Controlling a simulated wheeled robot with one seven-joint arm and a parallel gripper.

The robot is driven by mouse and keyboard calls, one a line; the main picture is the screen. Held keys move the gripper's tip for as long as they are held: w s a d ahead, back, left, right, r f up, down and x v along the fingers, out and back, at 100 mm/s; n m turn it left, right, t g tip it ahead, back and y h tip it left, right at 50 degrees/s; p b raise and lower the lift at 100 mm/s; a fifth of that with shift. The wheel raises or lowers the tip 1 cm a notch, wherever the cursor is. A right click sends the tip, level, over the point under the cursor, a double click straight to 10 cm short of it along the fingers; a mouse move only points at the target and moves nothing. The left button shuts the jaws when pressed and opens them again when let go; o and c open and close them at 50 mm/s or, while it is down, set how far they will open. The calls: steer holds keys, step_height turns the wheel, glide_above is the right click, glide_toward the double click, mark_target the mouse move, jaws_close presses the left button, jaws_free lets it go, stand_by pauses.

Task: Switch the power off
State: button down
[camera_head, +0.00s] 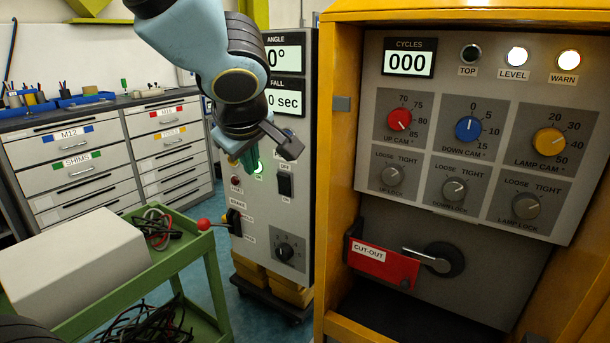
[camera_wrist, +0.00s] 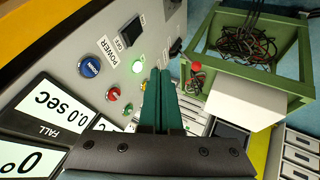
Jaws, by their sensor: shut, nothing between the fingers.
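The grey control box (camera_head: 300,120) carries a black power rocker switch (camera_head: 285,186) on its right side, with small labels above and below it. The wrist view shows the switch (camera_wrist: 131,31) beside the words POWER and OFF. A green lamp (camera_wrist: 138,66) glows near it, and partly shows behind my gripper in the head view. My gripper (camera_head: 247,160) is shut and empty, its green fingers left of and above the switch. Which way the rocker is tipped is unclear.
A blue button (camera_wrist: 89,65) and red button (camera_wrist: 113,94) are on the same panel. A red-knobbed lever (camera_head: 204,224) juts from the box's left side. A green cart (camera_head: 185,246) stands left. The yellow cabinet (camera_head: 340,150) with a red cut-out bar (camera_head: 382,263) stands right.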

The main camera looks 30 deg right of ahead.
mark_target(284, 185)
steer(key=shift+s+d+r, duration=0.1)
steer(key=shift+s+d, duration=0.2)
steer(key=shift+s, duration=0.2)
steer(key=shift+s+d, duration=0.3)
steer(key=shift+s, duration=0.2)
steer(key=shift+w+d+f+b, duration=0.75)
steer(key=shift+w+d+f, duration=0.25)
steer(key=shift+w+f, duration=0.25)
steer(key=shift+w+d+f+b, duration=0.75)
steer(key=shift+w+d+f, duration=0.2)
steer(key=shift+w+f, duration=0.3)
steer(key=shift+w+d+f+b, duration=0.75)
steer(key=shift+w+d+f, duration=0.3)
steer(key=shift+w, duration=0.35)
